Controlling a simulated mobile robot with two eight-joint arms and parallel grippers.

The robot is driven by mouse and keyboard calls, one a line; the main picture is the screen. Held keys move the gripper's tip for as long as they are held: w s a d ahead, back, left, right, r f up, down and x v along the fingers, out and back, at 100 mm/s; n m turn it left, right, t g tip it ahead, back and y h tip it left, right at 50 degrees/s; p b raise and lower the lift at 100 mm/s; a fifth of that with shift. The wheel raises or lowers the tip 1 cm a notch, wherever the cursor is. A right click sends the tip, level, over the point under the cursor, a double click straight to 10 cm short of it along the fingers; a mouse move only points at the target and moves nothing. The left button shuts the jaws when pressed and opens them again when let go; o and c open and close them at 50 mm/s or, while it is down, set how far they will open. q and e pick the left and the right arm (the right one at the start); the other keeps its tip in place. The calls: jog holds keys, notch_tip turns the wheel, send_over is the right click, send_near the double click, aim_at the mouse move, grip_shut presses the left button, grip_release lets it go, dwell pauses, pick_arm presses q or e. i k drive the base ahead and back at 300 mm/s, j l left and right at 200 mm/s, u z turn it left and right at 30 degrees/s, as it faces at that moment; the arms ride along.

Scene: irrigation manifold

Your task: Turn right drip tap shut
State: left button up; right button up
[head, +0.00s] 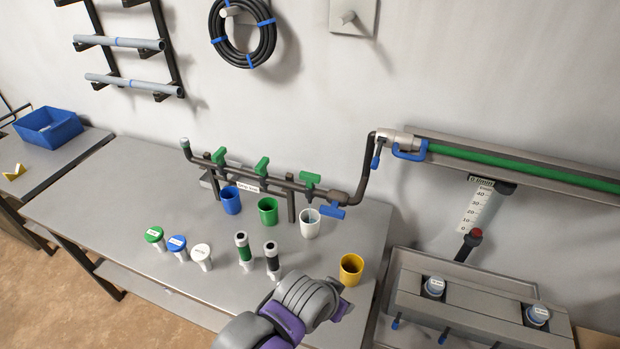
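The dark drip manifold (275,183) stands along the back of the metal table with three green taps. The right drip tap (310,180) sits above a white cup (310,223), which has something bluish inside. The middle tap (262,167) is above a green cup (268,210), and the left tap (219,157) is above a blue cup (231,199). Handle angles are too small to read surely. My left gripper (341,308) is low at the table's front, well apart from the taps; its fingers are mostly hidden behind its body. My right gripper is not in view.
A blue-handled valve (332,211) sits just right of the right tap. A yellow cup (351,268) stands near my gripper. Two upright cylinders (244,248) and several capped pieces (177,246) stand on the table. A grey panel (470,305) is at right.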

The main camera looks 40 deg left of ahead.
aim_at(311, 178)
jog(key=u, duration=1.35)
